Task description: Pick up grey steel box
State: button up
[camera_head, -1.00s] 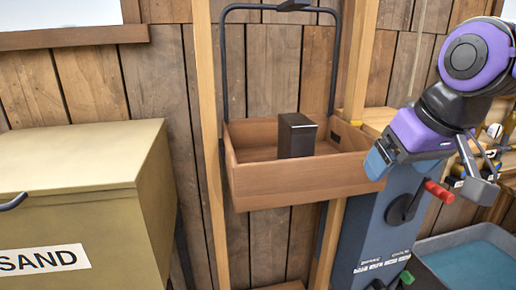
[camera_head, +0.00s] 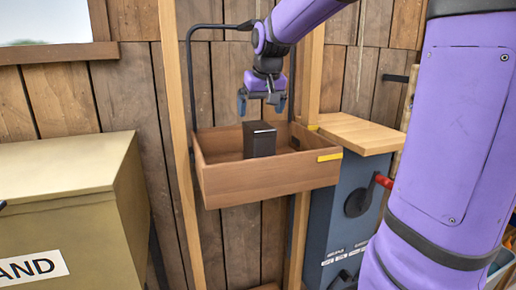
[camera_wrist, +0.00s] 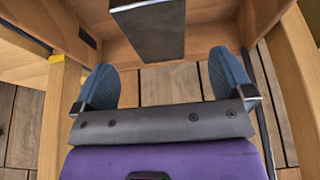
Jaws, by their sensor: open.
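The grey steel box (camera_head: 259,139) is a dark, upright block standing in the wooden tray (camera_head: 250,183). In the wrist view the box (camera_wrist: 150,28) shows at the top, beyond the fingertips and slightly left of the middle between them. My gripper (camera_head: 262,108) points down just above the box in the head view, with its fingers spread and empty. The blue fingers of my gripper (camera_wrist: 165,75) are apart in the wrist view, with nothing between them. The box does not touch the fingers.
The tray has low walls and hangs between wooden posts (camera_head: 178,150), with a dark metal hoop (camera_head: 190,85) over it. A blue-grey cabinet (camera_head: 336,225) with a wooden top stands at right. A tan sand bin (camera_head: 70,220) stands at left. My arm covers the right side.

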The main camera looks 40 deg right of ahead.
aim_at(259, 126)
jog(key=shift+x, duration=4.45)
jog(key=shift+s+d, duration=0.1)
jog(key=shift+d, duration=0.05)
jog(key=shift+r, duration=0.1)
jog(key=c, duration=1.5)
